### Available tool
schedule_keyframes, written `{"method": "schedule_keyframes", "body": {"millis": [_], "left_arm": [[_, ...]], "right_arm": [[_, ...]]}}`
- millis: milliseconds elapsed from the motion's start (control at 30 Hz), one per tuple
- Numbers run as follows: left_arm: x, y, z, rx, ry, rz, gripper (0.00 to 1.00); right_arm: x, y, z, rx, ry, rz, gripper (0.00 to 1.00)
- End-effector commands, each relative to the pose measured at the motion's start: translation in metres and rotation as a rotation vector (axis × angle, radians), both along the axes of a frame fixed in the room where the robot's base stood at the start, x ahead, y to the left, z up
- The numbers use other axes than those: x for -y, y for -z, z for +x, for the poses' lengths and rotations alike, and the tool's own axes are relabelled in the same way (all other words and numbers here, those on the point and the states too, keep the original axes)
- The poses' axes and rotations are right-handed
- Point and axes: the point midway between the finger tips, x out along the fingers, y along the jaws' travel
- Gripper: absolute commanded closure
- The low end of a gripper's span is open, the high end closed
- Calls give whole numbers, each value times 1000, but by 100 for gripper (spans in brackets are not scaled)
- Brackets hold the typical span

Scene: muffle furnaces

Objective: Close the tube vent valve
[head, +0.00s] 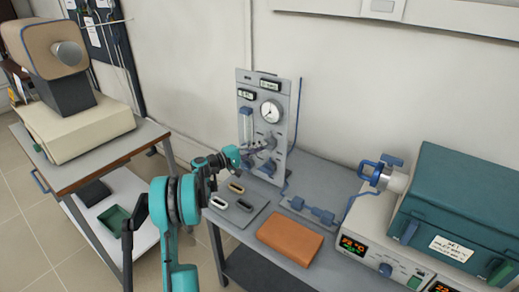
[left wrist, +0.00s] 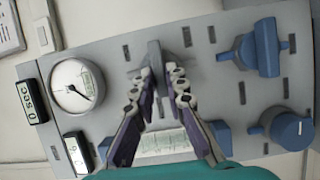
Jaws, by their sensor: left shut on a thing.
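The grey gas panel (head: 268,110) stands upright at the back of the bench, with a round dial gauge (head: 270,112) and small displays. My left gripper (head: 268,145) reaches it from the left at mid-height. In the left wrist view its purple-grey fingers (left wrist: 165,80) are at the panel face, shut on a grey handle (left wrist: 155,56), partly hidden between the fingertips. A blue T-shaped handle (left wrist: 262,48) and a blue round knob (left wrist: 290,130) sit to the right, clear of the fingers. I cannot tell which of these is the tube vent valve. My right gripper is not in view.
A teal tube furnace (head: 465,195) with a blue end fitting (head: 378,172) stands at the right of the bench. A side cart (head: 90,155) is at left.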

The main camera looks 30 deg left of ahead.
Motion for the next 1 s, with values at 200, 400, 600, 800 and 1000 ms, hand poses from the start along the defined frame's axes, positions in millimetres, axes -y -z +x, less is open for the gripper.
{"method": "schedule_keyframes", "body": {"millis": [200,400,600,800,1000], "left_arm": [[0,1,0,-3,-1,-15,100],[0,1,0,-3,-1,-15,100],[0,1,0,-3,0,-14,66],[0,1,0,-2,0,-15,66],[-5,0,-9,-2,-1,-15,66]], "right_arm": [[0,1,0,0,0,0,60],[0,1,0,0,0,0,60],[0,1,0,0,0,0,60],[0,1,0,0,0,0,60],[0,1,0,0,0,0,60]]}}
